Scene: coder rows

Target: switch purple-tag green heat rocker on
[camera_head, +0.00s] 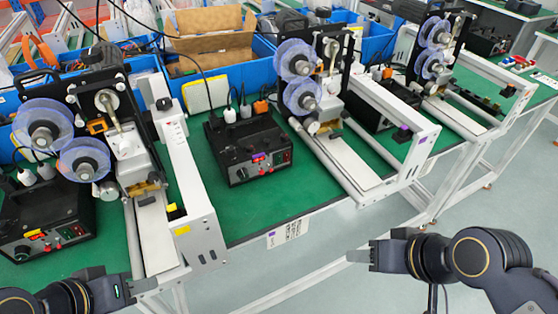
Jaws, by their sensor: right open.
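The black control box (246,148) of the middle coder stands on the green table, with a small purple tag (259,157) on its front panel. A small green rocker (286,156) seems to sit at the right end of that panel; its on or off position is too small to tell. A purple tag (403,134) also marks the white rail end of the middle coder. My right gripper (358,256) is open and empty in front of the table edge, right of and below the box. My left gripper (143,286) is at the bottom left, apart from the box; its jaw gap is unclear.
The left coder's control box (45,222) has a yellow tag, as does its white rail (190,205). Clear reels and white rails flank the middle box. Blue bins (205,85) stand behind. Green table (262,212) is free before the box; open floor lies in front.

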